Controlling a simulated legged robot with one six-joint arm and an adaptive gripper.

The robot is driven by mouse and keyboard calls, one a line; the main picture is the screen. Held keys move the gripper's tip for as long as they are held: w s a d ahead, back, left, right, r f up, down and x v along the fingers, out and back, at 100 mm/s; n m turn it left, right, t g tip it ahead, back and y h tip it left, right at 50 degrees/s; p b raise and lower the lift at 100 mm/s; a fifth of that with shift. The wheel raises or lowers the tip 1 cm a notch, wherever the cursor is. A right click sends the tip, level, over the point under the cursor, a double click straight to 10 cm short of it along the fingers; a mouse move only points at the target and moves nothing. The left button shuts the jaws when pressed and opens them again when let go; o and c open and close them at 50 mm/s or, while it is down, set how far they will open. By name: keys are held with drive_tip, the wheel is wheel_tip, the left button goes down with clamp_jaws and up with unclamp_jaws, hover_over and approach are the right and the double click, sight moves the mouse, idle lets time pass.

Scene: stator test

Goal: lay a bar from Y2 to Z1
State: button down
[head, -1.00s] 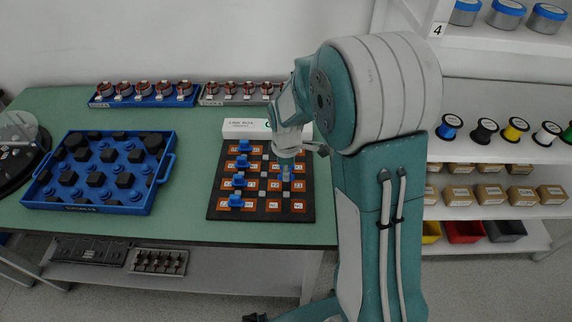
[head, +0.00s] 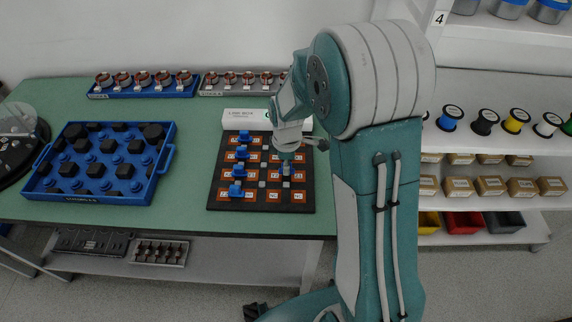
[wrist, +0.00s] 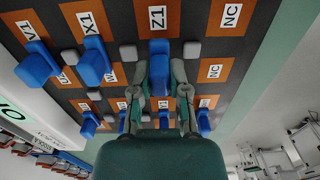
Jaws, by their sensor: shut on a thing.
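The black link board (head: 252,205) lies on the green table in the head view, with orange labelled pads on it. My gripper (head: 286,160) is over the right half of the board, pointing down. In the wrist view its two fingers (wrist: 160,92) are shut on a blue bar (wrist: 159,68). The bar is at the orange pad marked Z1 (wrist: 158,18), whose label shows clear above it. I cannot tell whether the bar is fully seated. The Y2 label is not readable, and the bar's far end is partly hidden by the gripper.
More blue bars stand on the board, one near X1 (wrist: 95,62) and one near V1 (wrist: 37,65). A white block (head: 240,120) stands behind the board. A blue tray (head: 92,197) with black and blue parts is at left. Bare table lies between tray and board.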

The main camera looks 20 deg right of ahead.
drive_tip(key=shift+f, duration=0.7)
drive_tip(key=c, duration=0.5)
unclamp_jaws()
drive_tip(key=shift+c, duration=0.2)
wheel_tip(320, 180, up, 12)
drive_tip(key=shift+f, duration=0.1)
idle(0.3)
